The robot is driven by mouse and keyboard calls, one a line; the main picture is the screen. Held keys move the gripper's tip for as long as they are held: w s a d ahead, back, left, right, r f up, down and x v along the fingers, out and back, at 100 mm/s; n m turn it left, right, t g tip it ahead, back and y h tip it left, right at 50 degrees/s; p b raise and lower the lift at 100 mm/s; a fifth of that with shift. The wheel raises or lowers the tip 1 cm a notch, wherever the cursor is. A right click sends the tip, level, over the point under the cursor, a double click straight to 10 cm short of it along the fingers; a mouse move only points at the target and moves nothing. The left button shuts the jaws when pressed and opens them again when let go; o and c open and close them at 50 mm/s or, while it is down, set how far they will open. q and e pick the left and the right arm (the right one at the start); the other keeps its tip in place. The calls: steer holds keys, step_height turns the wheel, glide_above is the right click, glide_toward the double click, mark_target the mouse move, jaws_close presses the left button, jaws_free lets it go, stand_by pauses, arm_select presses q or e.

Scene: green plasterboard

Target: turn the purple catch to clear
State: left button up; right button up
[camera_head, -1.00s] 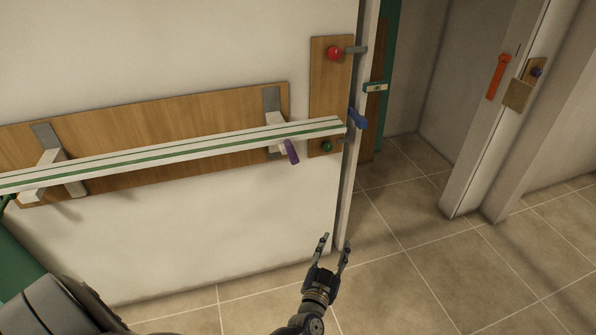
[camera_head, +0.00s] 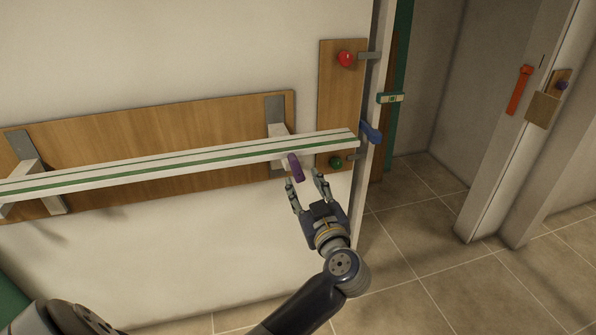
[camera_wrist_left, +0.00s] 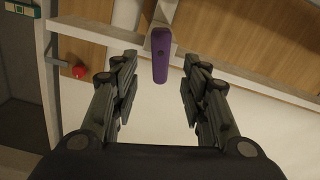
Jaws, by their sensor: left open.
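The purple catch (camera_head: 295,168) hangs at the right-hand bracket, just under the white and green bar (camera_head: 180,166), tilted slightly. My left gripper (camera_head: 306,176) is open just below and in front of it, fingers pointing up toward it. In the left wrist view the purple catch (camera_wrist_left: 161,58) stands centred ahead of the open left gripper (camera_wrist_left: 158,72), with a gap on both sides. I cannot see either finger touching it. My right gripper is not in view.
A small wooden panel (camera_head: 340,110) beside the door edge carries a red knob (camera_head: 345,59) and a green knob (camera_head: 336,162). A blue lever (camera_head: 371,132) sticks out at that edge. The tiled floor (camera_head: 420,255) to the right is clear.

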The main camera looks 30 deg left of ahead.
mark_target(298, 172)
arm_select(q)
steer(key=x, duration=0.7)
steer(key=shift+d, duration=0.1)
jaws_close()
